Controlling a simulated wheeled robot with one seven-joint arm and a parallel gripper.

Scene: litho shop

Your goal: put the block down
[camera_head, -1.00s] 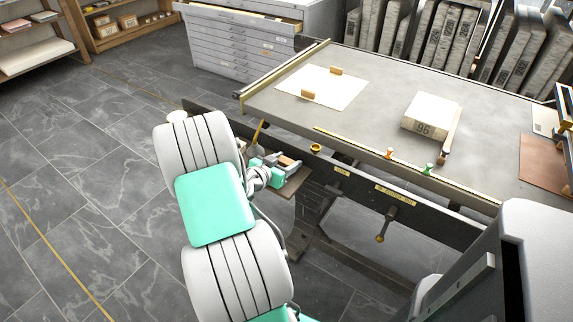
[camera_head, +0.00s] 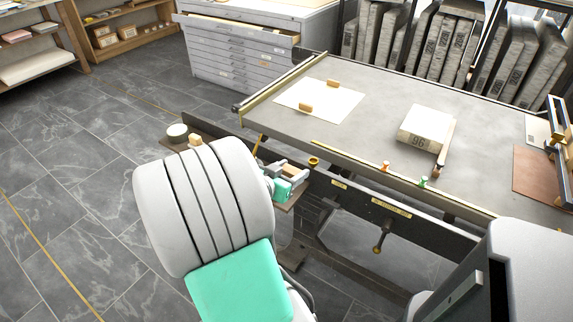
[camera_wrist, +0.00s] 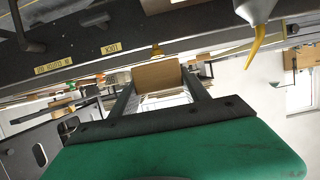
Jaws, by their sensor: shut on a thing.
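My gripper (camera_wrist: 160,92) is shut on a plain brown block (camera_wrist: 158,74), which sits between its two dark fingers in the wrist view. In the head view my gripper (camera_head: 290,176) is at the near edge of the press table, left of centre, over or beside a low brown shelf; the block in it cannot be made out there. Whether the held block touches anything is unclear. Two similar small wooden blocks (camera_head: 306,107) and (camera_head: 333,84) lie on a white sheet (camera_head: 345,100) on the table.
A pale stone marked 96 (camera_head: 424,125) lies on the table (camera_head: 380,135), with a wooden-handled tool beside it. Orange and green small pieces (camera_head: 423,182) stand at the near rail. A white round container (camera_head: 177,132) and a tan block (camera_head: 195,140) are on the side shelf.

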